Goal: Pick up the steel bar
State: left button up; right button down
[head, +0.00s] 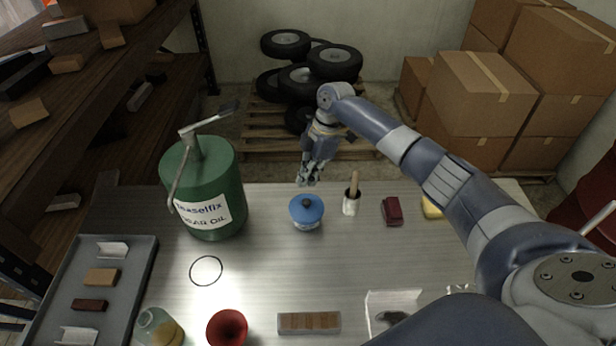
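No thing in view is plainly a steel bar. A flat oblong piece (309,322) with a brown, wood-like top and pale edges lies at the front middle of the metal bench (262,268). The grey tray (58,290) at the left holds two bright angled metal pieces, one at its back (111,250) and one at its front, with two brown blocks between them. My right gripper (307,181) points down over the bench's far side, just behind a blue tin (306,212). I see nothing held in it; its finger gap is too small to judge. My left gripper is not in view.
A green gear oil can (203,190) stands tall at the back left. A brush (352,194), a dark red object (392,211), a red funnel (228,328), a jar (158,327) and a clear holder (394,310) stand around.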

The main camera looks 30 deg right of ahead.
aim_at(295, 322)
jog(key=k, duration=2)
